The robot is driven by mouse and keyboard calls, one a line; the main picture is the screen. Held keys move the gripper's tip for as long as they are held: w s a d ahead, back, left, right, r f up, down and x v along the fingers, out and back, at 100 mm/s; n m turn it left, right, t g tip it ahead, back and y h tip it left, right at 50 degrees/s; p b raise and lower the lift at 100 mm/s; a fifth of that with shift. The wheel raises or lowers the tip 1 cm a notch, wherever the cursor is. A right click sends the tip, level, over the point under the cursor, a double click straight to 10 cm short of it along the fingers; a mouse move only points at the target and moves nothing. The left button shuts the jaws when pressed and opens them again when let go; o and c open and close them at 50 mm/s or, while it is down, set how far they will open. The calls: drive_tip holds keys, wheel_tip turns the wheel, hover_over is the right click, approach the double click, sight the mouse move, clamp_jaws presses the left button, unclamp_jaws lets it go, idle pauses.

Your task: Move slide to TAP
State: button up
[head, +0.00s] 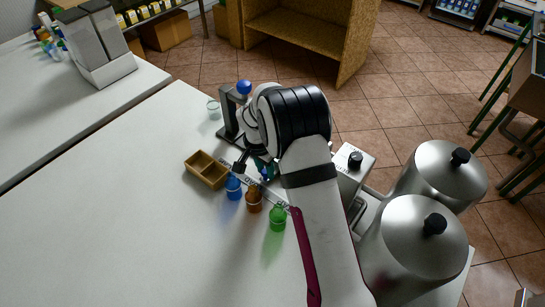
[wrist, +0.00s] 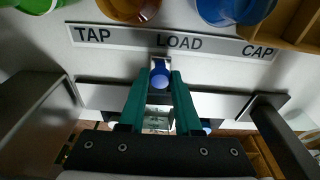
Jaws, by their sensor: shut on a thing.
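The slide's blue round knob (wrist: 159,79) stands between my teal fingers in the wrist view. My gripper (wrist: 160,84) is shut on it. The slide sits on a pale rail (wrist: 105,92) below a grey label strip (wrist: 135,38) reading TAP, LOAD and CAP. The knob is under the left part of LOAD, with TAP to the left and CAP to the right. In the head view my gripper (head: 265,170) is partly hidden by my arm, beside the strip.
An orange-brown bottle (head: 254,200), a blue bottle (head: 233,188) and a wooden box (head: 206,170) line the strip. A stand with a blue ball (head: 244,87) and a small glass (head: 214,109) are behind. Two steel pots (head: 410,240) stand right. The table's left is clear.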

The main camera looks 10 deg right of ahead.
drive_tip(key=shift+s+d, duration=3.25)
drive_tip(key=shift+d, duration=0.05)
drive_tip(key=o, duration=1)
drive_tip(key=shift+r, duration=0.1)
drive_tip(key=shift+r, duration=3.4)
